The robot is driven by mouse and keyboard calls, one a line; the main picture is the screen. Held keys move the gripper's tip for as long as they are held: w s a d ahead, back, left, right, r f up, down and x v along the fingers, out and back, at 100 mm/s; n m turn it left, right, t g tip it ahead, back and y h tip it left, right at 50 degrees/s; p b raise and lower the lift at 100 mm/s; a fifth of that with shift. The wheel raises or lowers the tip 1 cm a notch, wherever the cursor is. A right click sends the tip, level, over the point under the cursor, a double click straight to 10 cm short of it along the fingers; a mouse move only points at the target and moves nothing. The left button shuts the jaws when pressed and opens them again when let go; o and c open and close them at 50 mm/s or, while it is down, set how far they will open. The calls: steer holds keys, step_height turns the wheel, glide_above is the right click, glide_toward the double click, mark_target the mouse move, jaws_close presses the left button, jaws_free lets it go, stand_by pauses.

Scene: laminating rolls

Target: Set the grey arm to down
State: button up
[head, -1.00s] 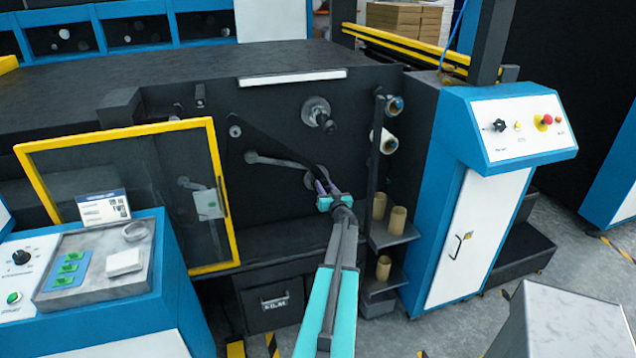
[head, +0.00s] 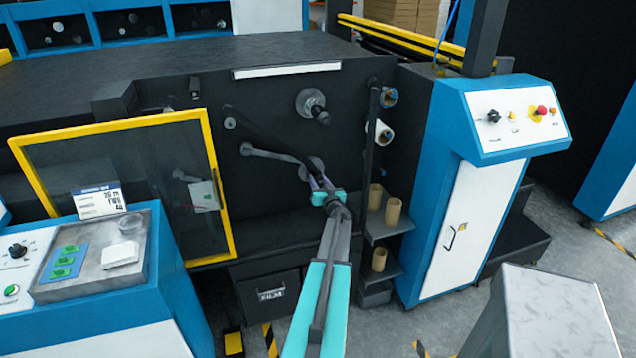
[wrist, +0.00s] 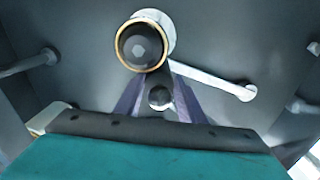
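The grey arm (head: 268,154) is on the dark machine face in the head view. It lies nearly level, sloping slightly down to the right towards a round hub (head: 313,164). In the wrist view a light grey arm (wrist: 215,83) slopes down to the right from beside a large black knob with a gold ring (wrist: 140,46). My gripper (head: 321,186) is in front of the hub and partly hides it. In the wrist view my gripper (wrist: 158,98) has its two purple fingers apart, with a small dark knob (wrist: 160,97) between them. Whether they touch it is unclear.
A second hub with a black knob (head: 312,105) sticks out above my gripper. A yellow-framed clear guard (head: 219,185) stands open to the left. Shelves with cardboard cores (head: 393,212) and a blue control cabinet (head: 437,200) stand to the right.

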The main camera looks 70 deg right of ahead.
steer(key=shift+a, duration=0.15)
steer(key=b+v, duration=0.3)
steer(key=v, duration=1)
steer(key=shift+s+a, duration=0.15)
steer(key=shift+s, duration=0.05)
steer(key=shift+w, duration=0.15)
stand_by(0.5)
